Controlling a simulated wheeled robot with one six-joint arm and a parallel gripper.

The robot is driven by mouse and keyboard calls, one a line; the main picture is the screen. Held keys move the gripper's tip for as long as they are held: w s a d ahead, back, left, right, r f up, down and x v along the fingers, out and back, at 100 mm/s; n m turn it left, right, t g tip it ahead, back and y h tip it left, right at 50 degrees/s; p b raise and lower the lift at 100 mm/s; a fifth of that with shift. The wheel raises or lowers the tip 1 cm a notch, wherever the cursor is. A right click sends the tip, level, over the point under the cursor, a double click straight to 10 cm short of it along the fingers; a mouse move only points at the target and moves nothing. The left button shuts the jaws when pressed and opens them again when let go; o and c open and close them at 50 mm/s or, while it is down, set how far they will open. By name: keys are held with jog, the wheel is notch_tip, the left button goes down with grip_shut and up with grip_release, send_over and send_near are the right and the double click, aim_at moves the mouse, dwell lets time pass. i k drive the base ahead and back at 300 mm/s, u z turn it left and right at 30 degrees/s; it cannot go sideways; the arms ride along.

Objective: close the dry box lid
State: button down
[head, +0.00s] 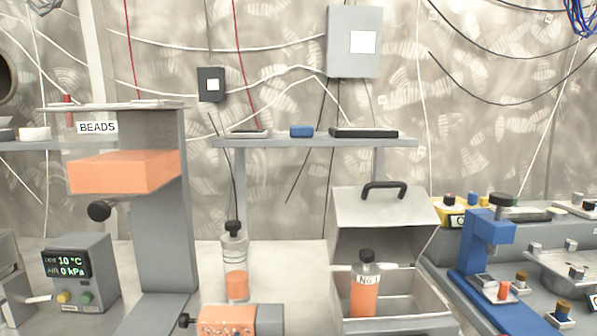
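The dry box (436,322) is a grey metal box at the lower middle right. Its lid (378,212) stands open, raised at the back of the box and tilted, with a black handle (384,188) at its upper edge. A clear bottle (365,285) with a black cap, orange contents and a "No 1" label stands upright inside the box; its cap rises above the front wall. My gripper is not in view.
A second bottle (235,262) stands upright left of the box. A blue-and-grey device (485,245) stands close on the right. A shelf (290,142) is behind; a display unit (77,272) is at left.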

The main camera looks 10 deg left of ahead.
aim_at(397, 220)
jog(key=u, duration=0.15)
jog(key=i, duration=1)
